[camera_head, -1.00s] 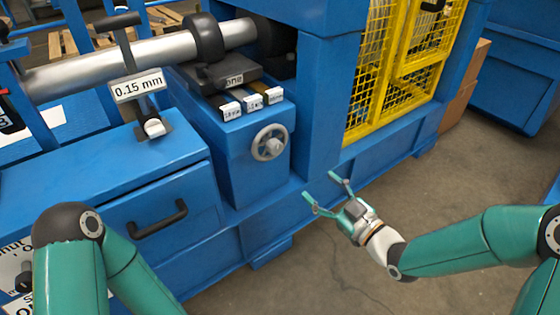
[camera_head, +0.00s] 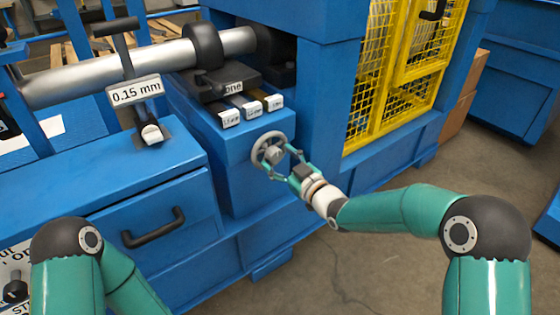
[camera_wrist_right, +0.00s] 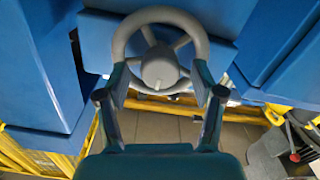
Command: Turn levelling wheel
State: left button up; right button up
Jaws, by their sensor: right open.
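The levelling wheel (camera_head: 268,150) is a grey spoked handwheel on the front of a blue machine block. In the right wrist view the wheel (camera_wrist_right: 160,22) shows its rim, spokes and round hub. My right gripper (camera_head: 281,160) is open at the wheel, its fingers spread toward the lower right of the rim. In the right wrist view the gripper's fingertips (camera_wrist_right: 160,92) stand either side of the hub's lower side, overlapping the lower rim. I cannot tell whether they touch it. Of my left arm only upper links show at lower left; its gripper is out of view.
A blue block (camera_head: 215,160) carries several labelled strips (camera_head: 250,108) above the wheel. A lever with a 0.15 mm tag (camera_head: 136,90) stands left. A drawer with a black handle (camera_head: 153,228) is below it. A yellow mesh guard (camera_head: 385,80) is right. Floor (camera_head: 400,260) is clear.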

jog(key=shift+w+a, duration=0.1)
jog(key=shift+c, duration=0.3)
jog(key=c, duration=1.1)
jog(key=shift+m, duration=0.4)
